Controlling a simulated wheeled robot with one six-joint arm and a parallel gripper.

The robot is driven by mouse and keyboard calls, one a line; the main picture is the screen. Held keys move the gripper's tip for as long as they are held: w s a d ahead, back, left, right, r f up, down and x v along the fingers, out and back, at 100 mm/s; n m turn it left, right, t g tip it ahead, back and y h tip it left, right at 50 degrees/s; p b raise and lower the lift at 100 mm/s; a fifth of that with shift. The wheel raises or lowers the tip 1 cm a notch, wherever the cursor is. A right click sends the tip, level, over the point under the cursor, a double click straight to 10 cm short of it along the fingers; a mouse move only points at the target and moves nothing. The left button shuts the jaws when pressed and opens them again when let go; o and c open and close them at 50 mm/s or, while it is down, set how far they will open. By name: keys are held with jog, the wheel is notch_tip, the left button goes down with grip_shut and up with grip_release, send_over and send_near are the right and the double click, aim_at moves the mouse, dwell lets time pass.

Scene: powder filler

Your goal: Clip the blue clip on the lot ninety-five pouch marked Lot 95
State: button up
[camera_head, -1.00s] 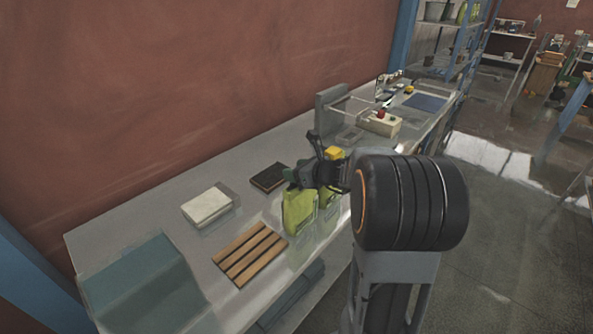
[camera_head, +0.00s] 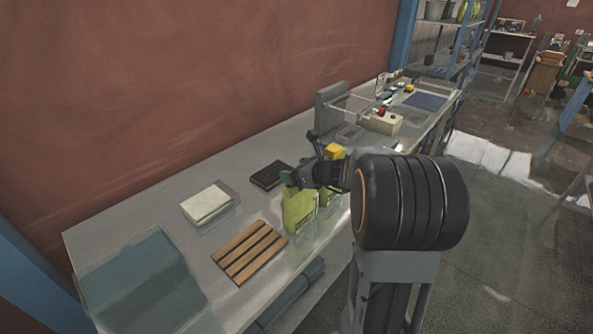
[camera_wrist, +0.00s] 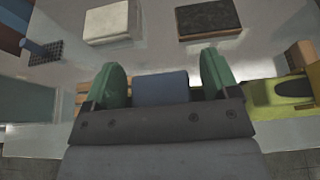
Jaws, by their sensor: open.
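Two yellow-green pouches stand near the front of the bench in the head view, a left one (camera_head: 298,212) and a right one (camera_head: 329,192) partly behind my arm. No lot marking is legible. My gripper (camera_head: 298,172) is at the top of the left pouch. In the wrist view my gripper (camera_wrist: 162,78) is open, with green fingertips apart. A blue block (camera_wrist: 160,86), perhaps the blue clip, shows between the fingers; I cannot tell whether it is on the pouch. A yellow-green pouch (camera_wrist: 275,97) with a dark patch lies to the right there.
A slatted wooden rack (camera_head: 250,252), a white block (camera_head: 206,204), a black block (camera_head: 269,175) and a teal tray (camera_head: 140,285) are on the bench. A yellow object (camera_head: 335,152) is just behind my wrist. Bare bench lies between the blocks and rack.

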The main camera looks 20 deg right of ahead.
jog(key=b+v, duration=0.1)
jog(key=v, duration=1.3)
jog(key=s+a+f+n+g+h, duration=0.2)
jog(key=s+a+f+n+g, duration=0.5)
jog(key=n, duration=1.1)
jog(key=s+a+n+h, duration=0.3)
jog(key=a+n, duration=0.4)
jog(key=n, duration=0.6)
jog(key=shift+s+a+r+g, duration=0.35)
jog(key=shift+s+a+g, duration=0.05)
jog(key=shift+s, duration=0.45)
